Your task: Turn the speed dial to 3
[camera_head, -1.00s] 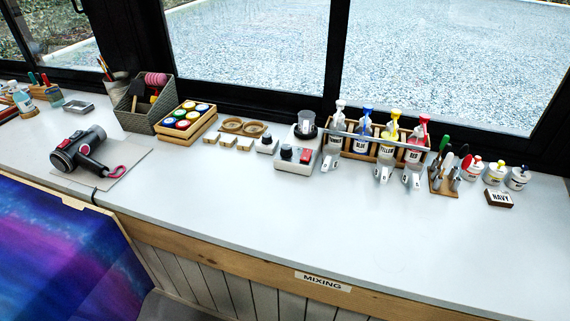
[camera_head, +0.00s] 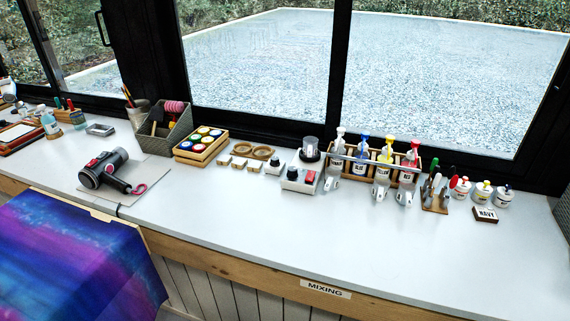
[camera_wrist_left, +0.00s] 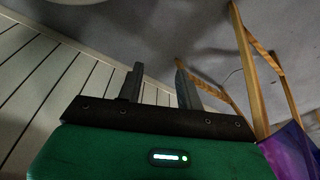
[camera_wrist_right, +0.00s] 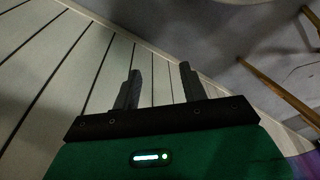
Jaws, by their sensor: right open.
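A small white mixer unit (camera_head: 300,182) sits on the counter below the window. It has a black dial (camera_head: 292,173) on the left and a red switch (camera_head: 308,177) on the right, with a clear cup on a black base (camera_head: 310,150) at its back. The dial's marks are too small to read. A smaller white box with a dark knob (camera_head: 275,168) stands just left of it. Neither gripper shows in the head view. My left gripper (camera_wrist_left: 158,82) and my right gripper (camera_wrist_right: 160,82) each show two separated, empty fingers in their wrist views, away from the counter-top objects.
The rack of pump bottles (camera_head: 385,162) stands right of the mixer. A box of paint jars (camera_head: 202,146), wooden rings and small blocks stand to its left. A hair dryer (camera_head: 108,170) lies farther left. The counter's front part (camera_head: 330,240) is clear up to its wooden edge.

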